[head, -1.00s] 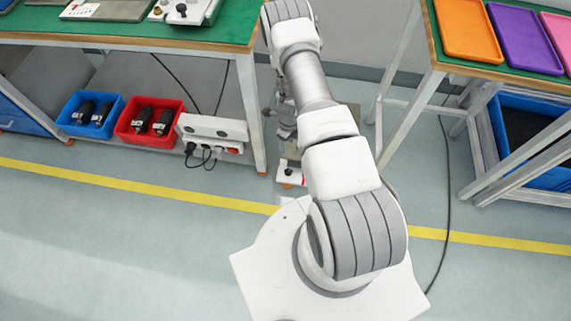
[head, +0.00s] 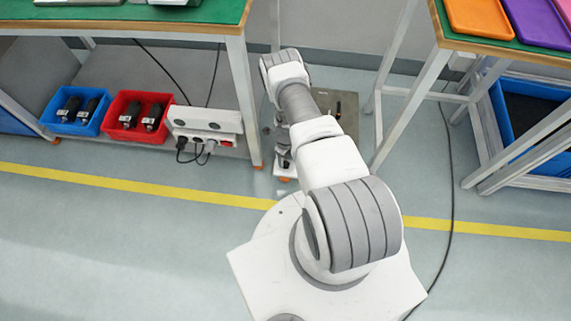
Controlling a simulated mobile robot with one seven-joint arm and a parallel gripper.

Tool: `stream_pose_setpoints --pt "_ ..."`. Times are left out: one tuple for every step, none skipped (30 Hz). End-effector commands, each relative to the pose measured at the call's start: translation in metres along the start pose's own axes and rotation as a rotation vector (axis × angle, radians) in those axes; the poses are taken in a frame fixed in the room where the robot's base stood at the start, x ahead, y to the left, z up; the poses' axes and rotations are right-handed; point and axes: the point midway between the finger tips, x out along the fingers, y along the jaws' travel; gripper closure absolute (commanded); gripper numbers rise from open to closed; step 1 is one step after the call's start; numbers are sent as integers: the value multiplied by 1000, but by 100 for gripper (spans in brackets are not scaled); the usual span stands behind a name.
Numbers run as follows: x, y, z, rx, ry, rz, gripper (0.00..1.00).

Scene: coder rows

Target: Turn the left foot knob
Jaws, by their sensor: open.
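My gripper (head: 284,158) is low, just above this box, pointing down. It is open, and I see nothing held in it. My arm links hide part of the area behind it. I cannot tell whether the fingers touch a knob.
A brown plate (head: 342,108) lies on the floor right of my arm. The left bench's lower shelf holds a blue bin (head: 62,122), a red bin (head: 112,130) and a white socket box (head: 207,122). A table with trays (head: 480,22) stands right. Floor in front is clear.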

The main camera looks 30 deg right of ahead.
Motion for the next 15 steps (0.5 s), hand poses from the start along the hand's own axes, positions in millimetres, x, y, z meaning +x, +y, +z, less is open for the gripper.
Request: stream_pose_setpoints --pt "12 0 0 0 0 0 42" --pt "16 0 0 0 0 0 42" --pt "21 0 0 -1 0 0 42" --pt "24 0 0 -1 1 0 42" --pt "26 0 0 -2 0 0 42" --pt "28 0 0 -2 0 0 42" --pt "30 0 0 -1 0 0 42" --pt "31 0 0 -1 0 0 42" --pt "32 0 0 -1 1 0 42" --pt "32 0 0 -1 1 0 42" --pt "33 0 0 -1 1 0 42" --pt "33 0 0 0 1 0 42" --pt "32 0 0 0 1 0 42" --pt "32 0 0 0 1 0 42" --pt "32 0 0 0 1 0 42"
